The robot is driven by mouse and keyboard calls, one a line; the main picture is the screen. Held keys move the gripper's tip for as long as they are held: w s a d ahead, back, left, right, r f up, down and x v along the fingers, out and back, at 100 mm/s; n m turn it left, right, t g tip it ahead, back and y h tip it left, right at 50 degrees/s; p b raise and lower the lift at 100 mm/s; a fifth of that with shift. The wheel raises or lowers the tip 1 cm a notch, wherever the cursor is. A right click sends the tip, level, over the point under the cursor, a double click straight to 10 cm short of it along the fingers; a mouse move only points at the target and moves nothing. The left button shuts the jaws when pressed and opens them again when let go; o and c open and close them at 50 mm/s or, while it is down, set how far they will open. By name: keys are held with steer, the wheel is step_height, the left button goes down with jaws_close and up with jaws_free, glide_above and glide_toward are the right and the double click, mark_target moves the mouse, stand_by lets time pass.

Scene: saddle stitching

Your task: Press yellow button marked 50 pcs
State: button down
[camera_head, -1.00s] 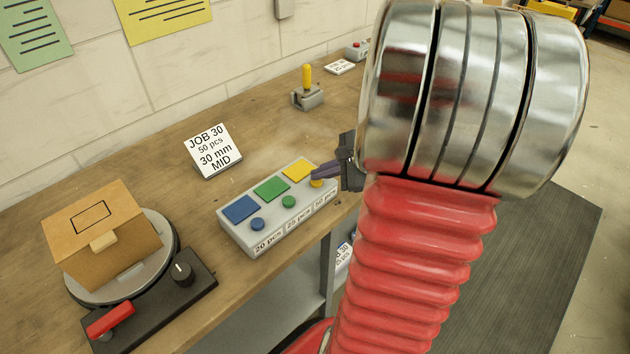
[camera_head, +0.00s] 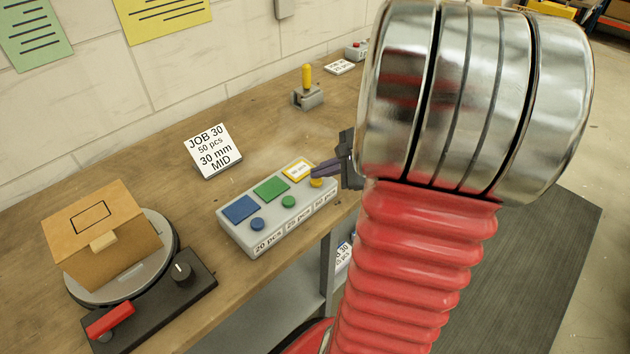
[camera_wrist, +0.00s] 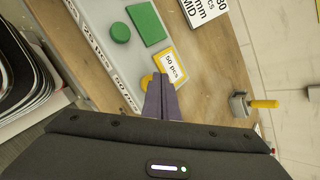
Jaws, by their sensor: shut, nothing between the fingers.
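The button box (camera_head: 243,239) is light grey and carries blue, green and yellow square panels, each with a round button in front. The yellow round button (camera_head: 316,183) is at its right end, above the "50 pcs" label. Its panel (camera_head: 298,171) now shows a white face with text and a yellow border; the wrist view reads "50 pcs" on this panel (camera_wrist: 171,65). My gripper (camera_head: 318,169) is shut and empty, with its purple fingertips at the yellow button. In the wrist view the fingertips (camera_wrist: 161,80) partly cover the yellow button (camera_wrist: 146,81); contact is hard to tell.
A card (camera_head: 213,151) reading "JOB 30, 50 pcs, 30 mm, MID" stands behind the box. A yellow-handled lever (camera_head: 307,90) stands farther back. A cardboard box (camera_head: 103,234) sits on a round plate at left, near a red switch (camera_head: 110,320).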

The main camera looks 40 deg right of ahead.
mark_target(320, 182)
steer(key=shift+r, duration=0.45)
steer(key=shift+r, duration=2.55)
steer(key=s+a+r+n+g, duration=0.1)
steer(key=s+a+n, duration=0.2)
steer(key=a+n, duration=0.5)
steer(key=s+a+r+n+g+h, duration=0.1)
steer(key=s+a+r+n, duration=0.1)
steer(key=a+n, duration=0.6)
steer(key=s+a+r+n+g+h, duration=0.1)
steer(key=s+a+n, duration=0.3)
steer(key=a+n, duration=0.4)
steer(key=a+r, duration=0.1)
steer(key=a, duration=0.3)
